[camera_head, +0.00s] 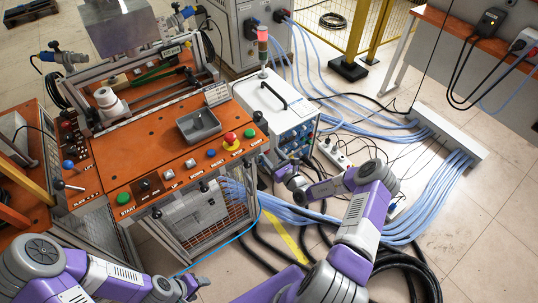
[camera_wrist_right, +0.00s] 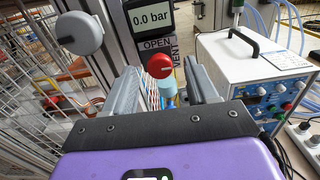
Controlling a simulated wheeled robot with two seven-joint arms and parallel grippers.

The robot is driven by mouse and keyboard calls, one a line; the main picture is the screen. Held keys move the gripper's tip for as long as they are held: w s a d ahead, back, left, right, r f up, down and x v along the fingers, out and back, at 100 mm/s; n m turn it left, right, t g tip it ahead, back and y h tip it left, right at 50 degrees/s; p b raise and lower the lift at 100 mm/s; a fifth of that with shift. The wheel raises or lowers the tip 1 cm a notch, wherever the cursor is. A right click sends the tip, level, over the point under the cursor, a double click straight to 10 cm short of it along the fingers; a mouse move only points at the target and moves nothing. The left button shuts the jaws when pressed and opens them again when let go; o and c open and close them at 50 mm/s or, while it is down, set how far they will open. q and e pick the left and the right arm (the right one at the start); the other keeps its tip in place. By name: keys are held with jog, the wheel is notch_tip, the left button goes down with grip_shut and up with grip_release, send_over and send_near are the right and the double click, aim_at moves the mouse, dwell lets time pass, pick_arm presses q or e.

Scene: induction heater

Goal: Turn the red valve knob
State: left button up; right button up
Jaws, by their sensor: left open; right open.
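In the right wrist view, the red valve knob (camera_wrist_right: 159,65) is a round red cap above a light-blue fitting, below a pressure display. My right gripper (camera_wrist_right: 163,75) is open, with one grey finger to the left of the knob and one to the right. The knob appears between them, with no clear contact; its depth relative to the fingertips is hard to judge. In the head view, my right gripper (camera_head: 277,169) is beside the machine's front right corner, and I cannot make out the valve knob there. My left gripper (camera_head: 190,286) is low at the bottom left, away from the knob.
The pressure display (camera_wrist_right: 152,17) reads 0.0 bar. A grey round knob (camera_wrist_right: 79,33) stands at the left. A white power unit (camera_head: 275,105) is beside the orange control panel (camera_head: 140,165), which carries a red emergency button (camera_head: 231,139). Blue hoses (camera_head: 400,220) and black cables cover the floor.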

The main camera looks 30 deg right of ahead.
jog(key=shift+w+a, duration=0.1)
jog(key=shift+w, duration=1.05)
jog(key=shift+c, duration=0.2)
jog(key=c, duration=1)
